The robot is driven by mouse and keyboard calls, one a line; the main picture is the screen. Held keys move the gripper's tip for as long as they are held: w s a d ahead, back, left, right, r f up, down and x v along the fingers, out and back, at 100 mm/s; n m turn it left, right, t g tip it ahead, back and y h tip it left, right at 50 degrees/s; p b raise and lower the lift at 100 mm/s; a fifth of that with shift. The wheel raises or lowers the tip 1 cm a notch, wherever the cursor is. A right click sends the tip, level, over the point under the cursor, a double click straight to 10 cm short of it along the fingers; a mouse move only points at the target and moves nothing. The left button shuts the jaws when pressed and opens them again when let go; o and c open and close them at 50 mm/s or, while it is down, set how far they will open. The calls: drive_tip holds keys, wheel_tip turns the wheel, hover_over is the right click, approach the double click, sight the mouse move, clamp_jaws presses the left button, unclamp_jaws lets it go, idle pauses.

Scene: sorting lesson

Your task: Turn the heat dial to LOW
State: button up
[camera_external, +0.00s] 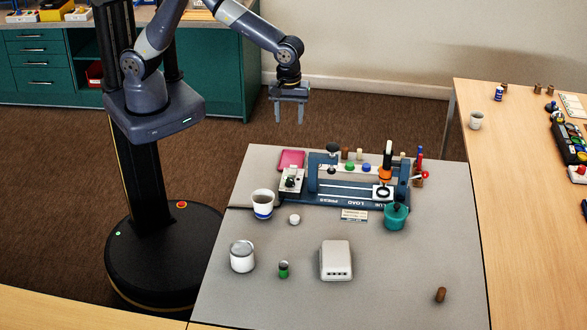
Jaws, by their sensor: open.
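My gripper (289,115) hangs in the air beyond the back left of the grey table, fingers pointing down, open and empty. It is apart from everything on the table. A blue press (332,197) with lettering on its front stands at the back of the table. A small pale panel (290,186) with a dark knob sits at its left end. A white plate (383,192) with a round dark part sits at its right. I cannot tell which of these is the heat dial, and no LOW mark or pointer is readable.
A blue-banded cup (262,204), a white tin (242,257), a small green jar (283,269), a grey box (336,260) and a teal pot (395,217) stand on the grey table (430,270). A brown cork-like piece (440,295) lies front right. Its front right is mostly clear.

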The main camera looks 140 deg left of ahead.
wheel_tip(320, 180, down, 8)
drive_tip(key=b, duration=0.4)
wheel_tip(320, 180, up, 14)
drive_tip(key=p, duration=0.6)
drive_tip(key=a+f+n+t+b, duration=0.1)
drive_tip(key=a+n+t+b, duration=0.7)
drive_tip(key=b, duration=1.1)
drive_tip(key=shift+s+a+t+y, duration=0.15)
drive_tip(key=shift+a+t+y, duration=0.4)
drive_tip(key=shift+a, duration=1.35)
drive_tip(key=shift+d+h, duration=0.1)
drive_tip(key=shift+h, duration=0.15)
